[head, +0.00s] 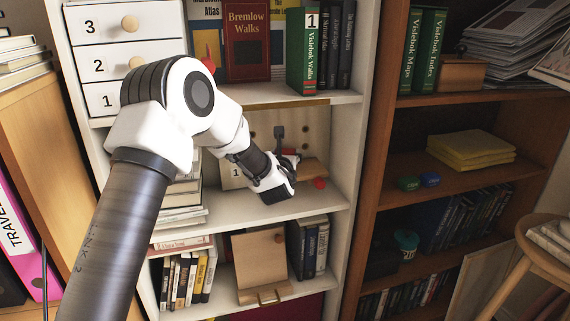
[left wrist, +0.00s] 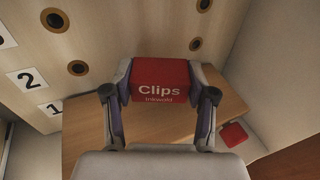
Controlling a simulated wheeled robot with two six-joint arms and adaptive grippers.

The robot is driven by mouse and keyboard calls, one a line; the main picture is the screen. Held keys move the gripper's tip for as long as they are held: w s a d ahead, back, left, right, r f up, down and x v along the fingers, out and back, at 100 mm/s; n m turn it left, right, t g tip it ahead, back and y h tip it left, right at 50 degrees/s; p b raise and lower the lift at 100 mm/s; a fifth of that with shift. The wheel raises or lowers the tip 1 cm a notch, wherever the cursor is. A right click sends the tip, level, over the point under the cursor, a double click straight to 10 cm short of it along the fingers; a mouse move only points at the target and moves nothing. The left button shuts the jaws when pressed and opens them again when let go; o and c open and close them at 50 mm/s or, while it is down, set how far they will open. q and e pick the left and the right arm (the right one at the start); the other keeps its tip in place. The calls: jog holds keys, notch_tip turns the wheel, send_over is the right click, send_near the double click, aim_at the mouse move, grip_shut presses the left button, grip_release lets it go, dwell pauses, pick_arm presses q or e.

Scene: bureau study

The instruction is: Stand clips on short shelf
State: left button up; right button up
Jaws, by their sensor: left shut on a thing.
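My left gripper (head: 289,164) reaches into the middle compartment of the white bookcase. It is shut on the red Clips box (left wrist: 165,82), which shows between both fingers in the left wrist view with its "Clips Inkwold" label readable. A short wooden shelf (left wrist: 85,128) lies behind and below the box; part of it also shows in the head view (head: 313,170) beside the gripper. I cannot tell whether the box touches it. In the head view the box is mostly hidden by my gripper. My right gripper is not in view.
A small red object (left wrist: 233,134) lies right of the wooden shelf, also in the head view (head: 319,183). Behind is a back panel with round holes (left wrist: 77,68) and number cards. Stacked books (head: 180,200) stand left of my gripper. The bookcase's right wall (head: 350,170) is close.

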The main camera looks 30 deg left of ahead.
pick_arm(q)
notch_tip(320, 180, down, 3)
jog(key=shift+r, duration=0.1)
jog(key=shift+b, duration=0.35)
jog(key=o, duration=1.1)
jog(key=shift+o, duration=0.2)
